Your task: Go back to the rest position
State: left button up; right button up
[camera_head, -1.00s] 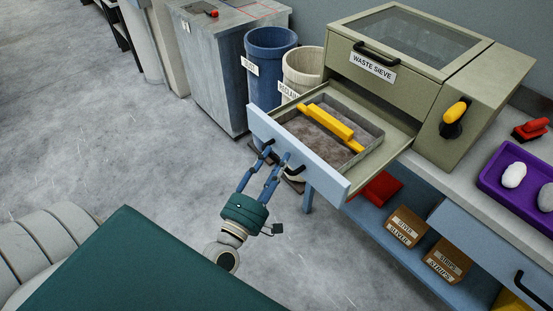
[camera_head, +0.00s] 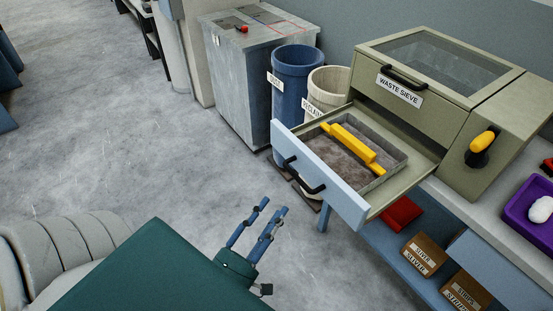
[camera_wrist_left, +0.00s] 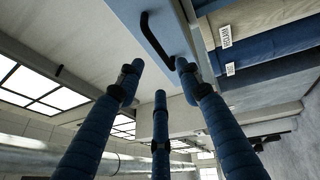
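My left gripper (camera_head: 264,219) is in the lower middle of the head view, its blue fingers spread and empty. It is apart from the open drawer (camera_head: 343,201) of the waste sieve (camera_head: 420,128), below and to the left of the black drawer handle (camera_head: 304,176). In the left wrist view, the fingers (camera_wrist_left: 160,85) are apart with nothing between them, and the drawer handle (camera_wrist_left: 152,45) shows beyond them. The drawer holds a grey tray (camera_head: 395,160) with a yellow bar handle (camera_head: 352,146). My right gripper is in neither view.
A blue bin (camera_head: 297,85) and a cream bin (camera_head: 328,90) stand left of the sieve. A purple tray (camera_head: 520,215) is on the right bench, with labelled boxes (camera_head: 424,254) on the shelf below. The floor at left is clear.

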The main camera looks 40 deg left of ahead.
pick_arm(q)
jog(key=s+d+f+m+g+h, duration=0.1)
jog(key=s+f+m+g, duration=0.2)
jog(key=f, duration=0.8)
jog(key=s+d+f+m+g+h, duration=0.1)
jog(key=f+m+g, duration=0.35)
jog(key=f, duration=0.75)
jog(key=s+f+m+g+h, duration=0.1)
jog(key=s+f+m+g, duration=0.1)
jog(key=f+m, duration=0.65)
jog(key=s+f+m+g+y, duration=0.2)
jog(key=s+f+m+g, duration=0.4)
jog(key=s+f, duration=1.6)
jog(key=s+g, duration=0.1)
jog(key=g, duration=0.2)
jog(key=shift+s+d, duration=0.2)
jog(key=shift+s, duration=0.15)
